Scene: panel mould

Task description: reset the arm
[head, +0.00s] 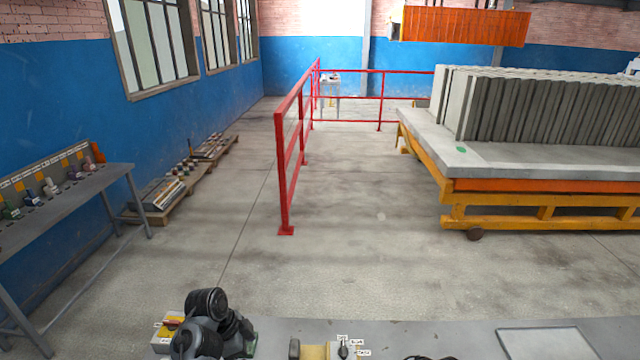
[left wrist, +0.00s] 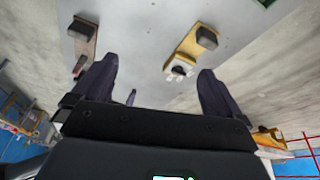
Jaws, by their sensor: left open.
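My left gripper (left wrist: 158,78) shows in the left wrist view with its two dark fingers spread wide apart and nothing between them. It is above a grey work table (left wrist: 140,20). In the head view my left arm is folded at the bottom left, and its fingers cannot be made out there. My right gripper is not in view.
Two holders with dark blocks, a tan one (left wrist: 84,42) and a yellowish one (left wrist: 184,50), sit on the table beyond my fingers. The table's bare right part has a flat panel (head: 545,343). A red railing (head: 290,150) and a yellow-framed mould cart (head: 540,212) stand farther off.

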